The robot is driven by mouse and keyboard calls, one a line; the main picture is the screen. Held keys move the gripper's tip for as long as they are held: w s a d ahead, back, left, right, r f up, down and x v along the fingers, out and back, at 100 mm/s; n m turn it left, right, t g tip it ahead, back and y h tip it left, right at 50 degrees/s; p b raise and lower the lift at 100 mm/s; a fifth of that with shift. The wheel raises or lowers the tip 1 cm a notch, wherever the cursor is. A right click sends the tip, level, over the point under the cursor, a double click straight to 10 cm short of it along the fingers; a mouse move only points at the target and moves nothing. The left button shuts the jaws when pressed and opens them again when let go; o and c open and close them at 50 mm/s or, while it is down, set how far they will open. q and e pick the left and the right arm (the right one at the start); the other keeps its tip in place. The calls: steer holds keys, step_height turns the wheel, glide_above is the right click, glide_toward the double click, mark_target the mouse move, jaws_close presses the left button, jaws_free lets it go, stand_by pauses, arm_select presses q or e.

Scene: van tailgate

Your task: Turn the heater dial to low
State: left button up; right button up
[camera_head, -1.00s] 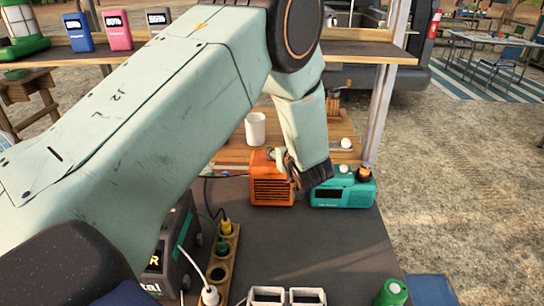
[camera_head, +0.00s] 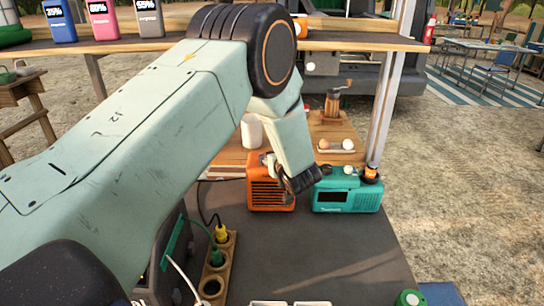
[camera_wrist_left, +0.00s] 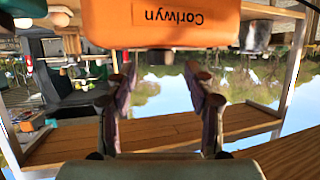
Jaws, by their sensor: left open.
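The orange heater (camera_head: 270,192) stands on the dark table in the head view, its slatted grille showing. A pale shape shows at its top edge; I cannot tell whether this is the dial or part of my gripper. My left gripper (camera_head: 298,182) is low at the heater's right side, largely hidden behind my own arm. In the left wrist view, which is upside down, its two fingers (camera_wrist_left: 164,80) are apart with nothing between them. Contact cannot be told. My right gripper is not in view.
A teal radio-like box (camera_head: 345,196) stands close to the right of the heater. A wooden socket strip (camera_head: 216,262) with plugs and cables lies at the front left. A white cup (camera_head: 251,131) and a tray with eggs (camera_head: 336,147) are behind.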

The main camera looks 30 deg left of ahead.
arm_select(q)
steer(key=shift+x, duration=1.05)
steer(key=shift+w+a+f, duration=0.2)
steer(key=shift+a, duration=0.2)
steer(key=shift+d, duration=0.1)
steer(key=shift+c, duration=0.6)
steer(key=shift+w, duration=0.1)
jaws_close()
